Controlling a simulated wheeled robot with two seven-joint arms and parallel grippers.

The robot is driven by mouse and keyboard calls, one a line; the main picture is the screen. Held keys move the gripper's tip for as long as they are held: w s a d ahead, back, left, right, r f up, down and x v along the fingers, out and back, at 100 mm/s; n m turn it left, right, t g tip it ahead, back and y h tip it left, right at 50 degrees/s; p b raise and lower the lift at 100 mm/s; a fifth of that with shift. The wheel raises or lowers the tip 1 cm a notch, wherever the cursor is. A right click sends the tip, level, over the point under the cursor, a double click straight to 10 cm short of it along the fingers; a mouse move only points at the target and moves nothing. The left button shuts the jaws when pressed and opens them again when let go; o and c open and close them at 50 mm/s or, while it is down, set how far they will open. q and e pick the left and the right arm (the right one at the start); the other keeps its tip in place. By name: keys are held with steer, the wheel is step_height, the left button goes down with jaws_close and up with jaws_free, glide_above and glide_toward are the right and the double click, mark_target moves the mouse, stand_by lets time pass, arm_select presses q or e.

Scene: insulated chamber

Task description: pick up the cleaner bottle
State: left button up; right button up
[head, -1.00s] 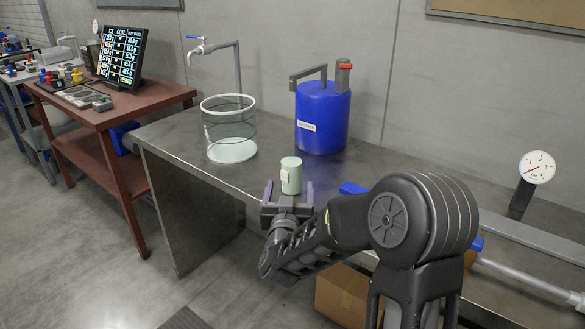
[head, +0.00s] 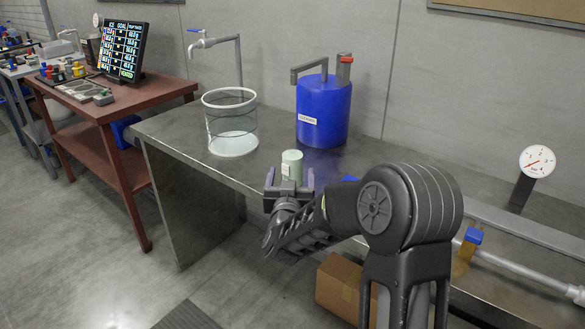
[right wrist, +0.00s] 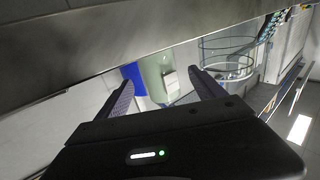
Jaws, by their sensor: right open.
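The cleaner bottle is probably the large blue container (head: 323,112) at the back of the metal table, with a pump-like top and a small white label. A pale green canister (head: 292,160) stands upright in front of it, nearer the table edge. My right gripper (head: 290,177) is open, at the near side of the canister, its fingers to either side in the picture. In the right wrist view, the canister (right wrist: 156,72) and a strip of blue (right wrist: 133,76) show between the open fingers (right wrist: 163,80). Contact cannot be told. My left gripper is out of view.
A clear glass vessel (head: 231,120) stands left of the blue container, near a wall tap (head: 197,48). A gauge (head: 537,162) and a pipe (head: 525,271) are at right. A cardboard box (head: 340,285) sits below the metal table (head: 185,135). A red table (head: 105,112) holds a screen.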

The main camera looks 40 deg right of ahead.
mark_target(293, 166)
steer(key=x, duration=0.4)
steer(key=shift+w+d, duration=0.2)
steer(key=shift+c, duration=0.6)
jaws_close()
stand_by(0.5)
